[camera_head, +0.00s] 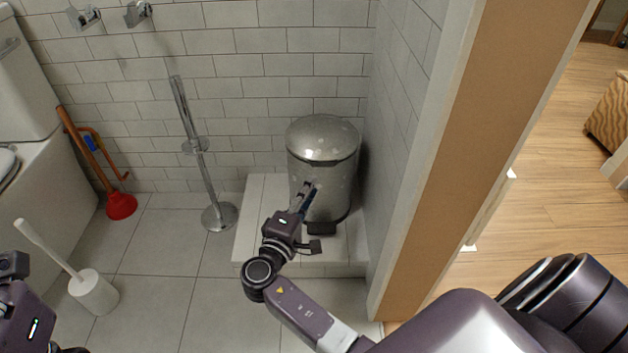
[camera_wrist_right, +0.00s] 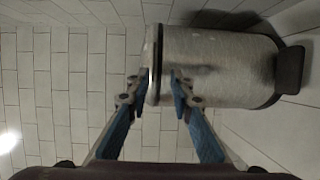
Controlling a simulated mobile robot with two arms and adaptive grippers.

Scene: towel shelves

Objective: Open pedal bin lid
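The pedal bin (camera_head: 325,190) is a speckled metal cylinder standing upright on a low tiled step. Its domed lid (camera_head: 322,138) is shut, and a dark pedal (camera_head: 321,228) sticks out at its foot. My right gripper (camera_head: 308,186) is in front of the bin, below the lid's front edge. In the right wrist view the bin (camera_wrist_right: 225,70) lies sideways, with its lid rim between the open fingers (camera_wrist_right: 156,82) as seen from there. The fingers hold nothing; whether they touch the bin cannot be told. Part of my left arm's end shows at the lower left, its fingers out of sight.
The tiled step (camera_head: 258,215) carries the bin, close to the right wall and door frame (camera_head: 440,150). A metal stand (camera_head: 203,170), red plunger (camera_head: 120,206) and white toilet brush holder (camera_head: 94,292) are on the left. The floor between is clear.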

